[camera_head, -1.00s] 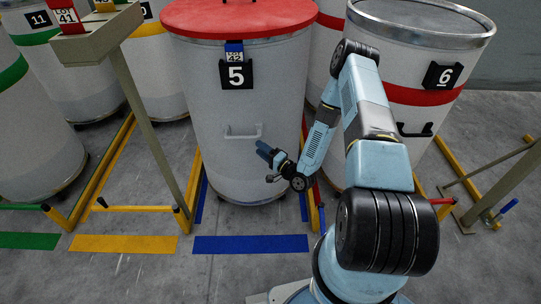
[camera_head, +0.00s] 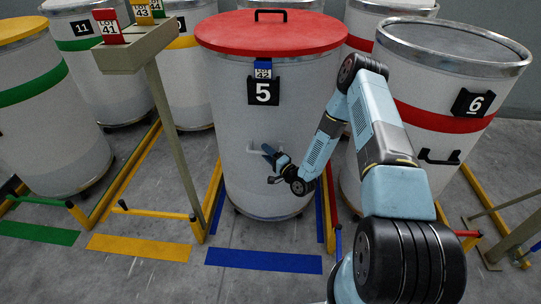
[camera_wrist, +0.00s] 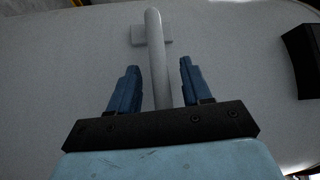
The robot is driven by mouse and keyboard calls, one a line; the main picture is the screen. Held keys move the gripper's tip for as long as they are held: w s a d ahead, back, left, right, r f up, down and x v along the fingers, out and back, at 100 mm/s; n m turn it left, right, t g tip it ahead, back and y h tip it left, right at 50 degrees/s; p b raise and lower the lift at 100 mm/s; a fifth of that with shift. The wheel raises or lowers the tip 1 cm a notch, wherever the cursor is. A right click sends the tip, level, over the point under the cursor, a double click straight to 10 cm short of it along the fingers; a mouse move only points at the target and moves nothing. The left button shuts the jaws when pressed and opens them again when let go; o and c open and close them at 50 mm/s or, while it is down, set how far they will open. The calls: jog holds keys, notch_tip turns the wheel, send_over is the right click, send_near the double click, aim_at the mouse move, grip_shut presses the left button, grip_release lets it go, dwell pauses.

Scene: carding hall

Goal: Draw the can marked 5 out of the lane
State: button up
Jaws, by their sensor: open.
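The can marked 5 (camera_head: 225,115) stands upright in the middle of the body camera view. It is pale grey with a red lid (camera_head: 285,36), a black number plate (camera_head: 263,92) and a blue lot tag above the plate. Its pale bar handle (camera_head: 253,150) is on the front, partly hidden by my gripper (camera_head: 270,162). In the wrist view my gripper (camera_wrist: 159,66) is open, with the handle bar (camera_wrist: 155,50) running between its two blue fingers. Gaps show on both sides of the bar.
The can marked 6 (camera_head: 435,85) stands close on the right, behind my arm. Yellow rails (camera_head: 125,165) edge the lanes. A tag post (camera_head: 170,120) stands left of can 5. The floor in front, by the blue stripe (camera_head: 263,261), looks clear.

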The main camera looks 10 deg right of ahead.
jog(key=shift+c, duration=0.2)
grip_shut()
jog(key=shift+s+f, duration=0.1)
dwell(1.0)
